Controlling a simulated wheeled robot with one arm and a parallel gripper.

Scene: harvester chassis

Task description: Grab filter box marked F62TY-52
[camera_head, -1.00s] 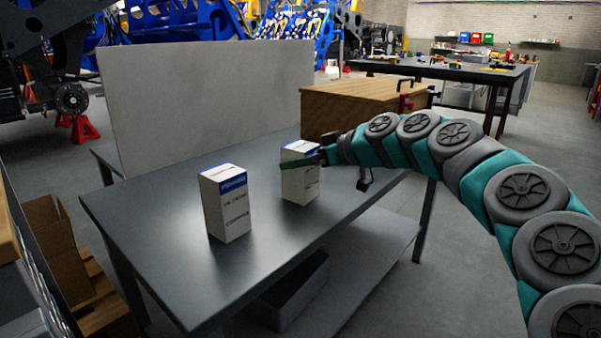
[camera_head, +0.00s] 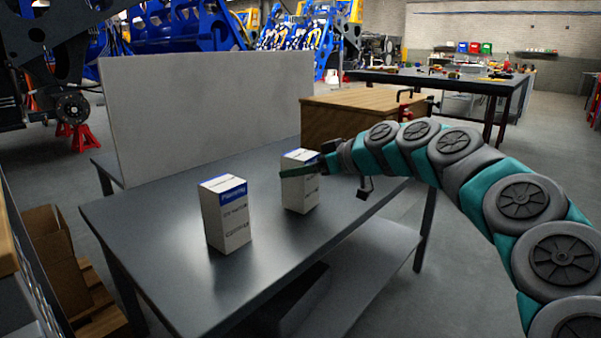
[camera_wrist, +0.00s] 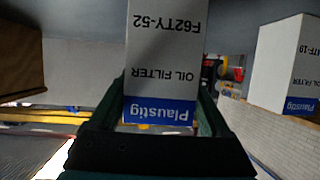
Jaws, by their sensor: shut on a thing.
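The filter box marked F62TY-52 (camera_wrist: 165,62) is white with a blue Plaustig band and the words OIL FILTER. It appears upside down in the wrist view, between the two fingers of my gripper (camera_wrist: 165,92). In the head view this is the right-hand box (camera_head: 302,194) on the grey metal table (camera_head: 330,225). My gripper (camera_head: 297,171) is shut around its upper part from the right. The box is upright; I cannot tell whether its base touches the table.
A second white and blue filter box (camera_head: 228,222) stands to the left on the same table, and shows at the wrist view's right (camera_wrist: 283,65). A grey panel (camera_head: 208,110) stands behind. A wooden box (camera_head: 352,112) is beyond the table's right side. The front tabletop is clear.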

